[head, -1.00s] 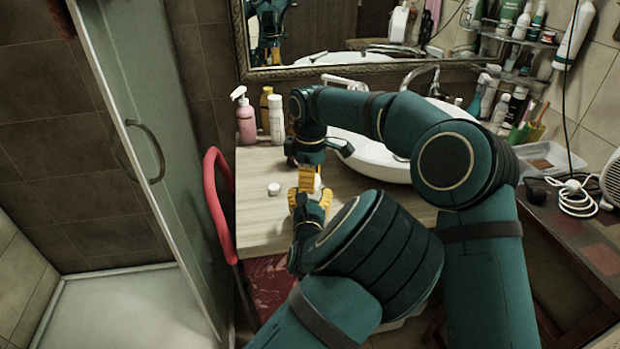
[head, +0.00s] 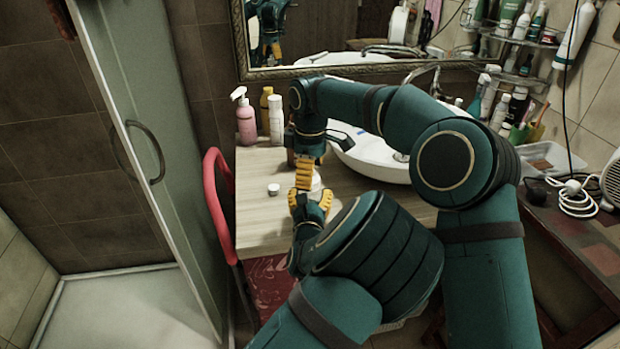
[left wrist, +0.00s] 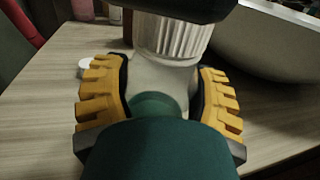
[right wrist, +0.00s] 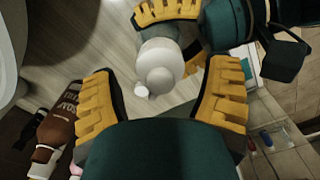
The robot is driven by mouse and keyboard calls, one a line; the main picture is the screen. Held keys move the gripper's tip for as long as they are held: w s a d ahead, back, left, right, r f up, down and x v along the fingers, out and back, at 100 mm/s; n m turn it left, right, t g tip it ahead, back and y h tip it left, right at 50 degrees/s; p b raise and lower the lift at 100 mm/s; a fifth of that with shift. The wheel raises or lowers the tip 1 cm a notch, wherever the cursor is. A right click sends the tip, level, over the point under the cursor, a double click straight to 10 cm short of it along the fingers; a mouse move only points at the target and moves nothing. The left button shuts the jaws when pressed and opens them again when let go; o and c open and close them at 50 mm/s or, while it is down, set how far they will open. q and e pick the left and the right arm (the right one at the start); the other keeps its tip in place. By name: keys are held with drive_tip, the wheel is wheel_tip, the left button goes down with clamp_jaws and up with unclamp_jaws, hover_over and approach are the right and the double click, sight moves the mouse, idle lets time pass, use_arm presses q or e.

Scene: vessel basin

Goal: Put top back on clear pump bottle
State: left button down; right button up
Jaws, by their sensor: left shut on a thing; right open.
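The clear pump bottle (left wrist: 155,75) stands between the yellow pads of my left gripper (left wrist: 163,95), which is shut on it. A white ribbed collar (left wrist: 172,38) is on its upper part. In the head view, part of the bottle (head: 317,184) shows between my grippers. My right gripper (head: 304,172) is open and empty above the bottle. In the right wrist view, the bottle's rounded white upper end (right wrist: 160,66) lies ahead of my open pads. A small white cap (head: 273,189) sits on the counter, left of my grippers; it also shows in the left wrist view (left wrist: 85,66).
A pink pump bottle (head: 246,124), a yellow bottle (head: 266,110) and a white bottle (head: 276,120) stand at the counter's back left. The white basin (head: 370,158) is to the right. The wooden counter (head: 262,220) is clear around the cap.

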wheel_tip(320, 180, up, 3)
drive_tip(key=shift+f, duration=0.2)
drive_tip(key=shift+a, duration=0.1)
drive_tip(key=shift+o, duration=0.2)
drive_tip(key=shift+s+r, duration=0.1)
drive_tip(key=r+n, duration=0.1)
drive_tip(key=n, duration=0.1)
drive_tip(key=shift+a+r+n, duration=0.15)
drive_tip(key=shift+r+n, duration=0.25)
drive_tip(key=shift+d+r+n, duration=0.25)
drive_tip(key=shift+r+n, duration=0.6)
drive_tip(key=shift+n, duration=0.35)
drive_tip(key=shift+f, duration=4.05)
